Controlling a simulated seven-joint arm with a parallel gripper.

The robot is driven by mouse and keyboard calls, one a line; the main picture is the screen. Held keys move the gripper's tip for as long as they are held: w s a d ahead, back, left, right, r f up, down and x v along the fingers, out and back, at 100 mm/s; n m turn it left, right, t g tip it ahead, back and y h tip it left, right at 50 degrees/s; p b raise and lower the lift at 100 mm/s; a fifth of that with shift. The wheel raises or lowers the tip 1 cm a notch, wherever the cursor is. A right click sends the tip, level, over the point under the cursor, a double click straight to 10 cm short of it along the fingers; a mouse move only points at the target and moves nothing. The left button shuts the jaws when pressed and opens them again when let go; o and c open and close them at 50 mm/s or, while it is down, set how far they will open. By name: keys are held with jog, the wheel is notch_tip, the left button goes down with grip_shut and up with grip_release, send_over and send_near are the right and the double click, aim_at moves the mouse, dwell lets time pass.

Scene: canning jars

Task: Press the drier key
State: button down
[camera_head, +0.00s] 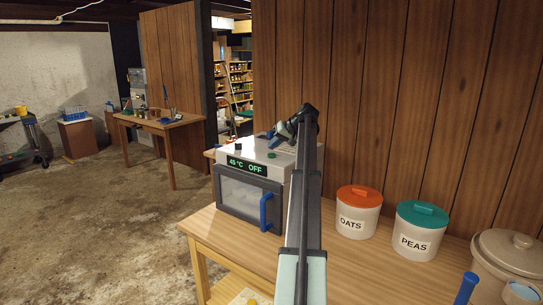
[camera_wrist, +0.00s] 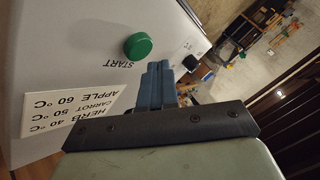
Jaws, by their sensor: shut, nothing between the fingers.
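The drier (camera_head: 252,196) is a white box on the wooden table, with a dark-framed door and a blue handle (camera_head: 266,211). Its green display (camera_head: 246,165) reads 45 °C OFF. A round green key (camera_wrist: 138,46) marked START is on its white top; it also shows in the head view (camera_head: 271,155). My gripper (camera_wrist: 158,68) has blue fingers, closed together and empty. The fingertips are close beside the START key in the wrist view, apart from it. In the head view my gripper (camera_head: 264,136) is over the drier's top. The exact height gap is hard to tell.
A card (camera_wrist: 72,112) lists HERB 40, CARROT 50 and APPLE 60 °C. A dark knob (camera_head: 237,147) stands on the drier's top left. OATS (camera_head: 358,213) and PEAS (camera_head: 420,230) canisters and a beige crock (camera_head: 508,254) stand right. The wood-panelled wall (camera_head: 400,100) is behind.

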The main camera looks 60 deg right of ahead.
aim_at(274, 155)
jog(key=shift+r, duration=2.35)
